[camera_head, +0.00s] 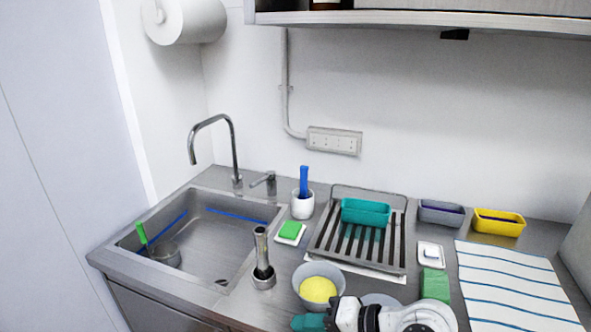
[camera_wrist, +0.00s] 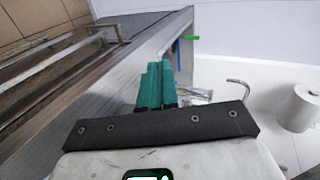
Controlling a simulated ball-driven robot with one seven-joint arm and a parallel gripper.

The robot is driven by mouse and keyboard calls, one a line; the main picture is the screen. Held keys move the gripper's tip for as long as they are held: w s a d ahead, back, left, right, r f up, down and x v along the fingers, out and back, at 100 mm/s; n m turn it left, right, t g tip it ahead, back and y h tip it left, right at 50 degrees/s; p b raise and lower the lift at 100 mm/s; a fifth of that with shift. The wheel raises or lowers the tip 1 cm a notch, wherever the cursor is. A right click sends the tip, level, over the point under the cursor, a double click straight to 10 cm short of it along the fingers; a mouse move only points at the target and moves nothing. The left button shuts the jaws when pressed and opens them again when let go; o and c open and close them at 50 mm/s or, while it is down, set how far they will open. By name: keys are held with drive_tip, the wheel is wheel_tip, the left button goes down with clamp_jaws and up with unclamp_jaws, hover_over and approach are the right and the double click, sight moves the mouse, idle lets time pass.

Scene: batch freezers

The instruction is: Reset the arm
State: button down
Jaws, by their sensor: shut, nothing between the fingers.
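My gripper (camera_head: 303,323) is at the bottom of the head view, its teal fingers pointing left, just in front of the grey bowl with yellow contents (camera_head: 318,288). In the wrist view, the two teal fingers (camera_wrist: 156,86) lie side by side against each other with nothing between them. My white and black arm links show at the lower right of the head view and hide part of the counter there.
The sink (camera_head: 205,240) with its tall faucet (camera_head: 235,150) is at left. A rack (camera_head: 322,232) holds a teal container (camera_head: 366,212). A green block (camera_head: 435,284) and a striped towel (camera_head: 510,285) are at right. A shelf (camera_head: 420,20) overhangs the counter.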

drive_tip(key=s+d+f+n+g+h, duration=0.15)
drive_tip(key=s+d+f+h, duration=0.75)
drive_tip(key=s+d+f, duration=0.95)
drive_tip(key=s+d+g+h, duration=0.1)
drive_tip(key=s+d, duration=0.2)
drive_tip(key=s, duration=0.2)
drive_tip(key=s+d+n+g+h, duration=0.1)
drive_tip(key=s+d+h, duration=0.1)
drive_tip(key=s, duration=0.4)
drive_tip(key=shift+s+d+r, duration=0.3)
drive_tip(key=shift+d+r, duration=0.15)
drive_tip(key=shift+d, duration=0.4)
